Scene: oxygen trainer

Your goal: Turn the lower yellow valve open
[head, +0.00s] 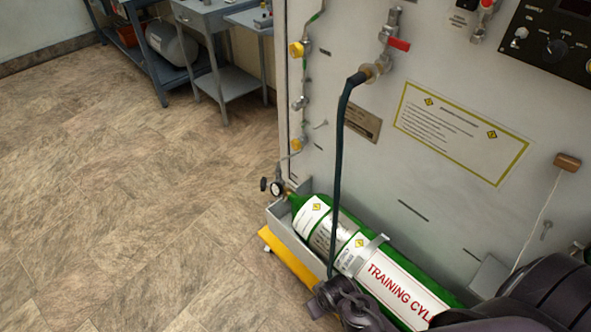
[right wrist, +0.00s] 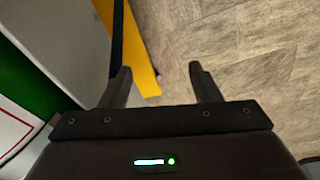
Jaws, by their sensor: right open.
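The lower yellow valve (head: 297,144) is on the thin pipe at the left edge of the grey panel (head: 360,200). An upper yellow valve (head: 297,49) sits above it on the same pipe. My right gripper (head: 322,300) is low in the head view, in front of the green cylinder, well below and apart from the lower valve. In the right wrist view my right gripper (right wrist: 160,84) is open, with nothing seen between its fingers but floor and a yellow edge. Neither yellow valve shows in that view. My left gripper is not in view.
The green training cylinder (head: 390,285) lies in a grey tray with a yellow front strip (head: 290,260). A gauge (head: 277,188) is at its left end. A dark hose (head: 338,170) hangs down in front of the panel. Floor at left is clear.

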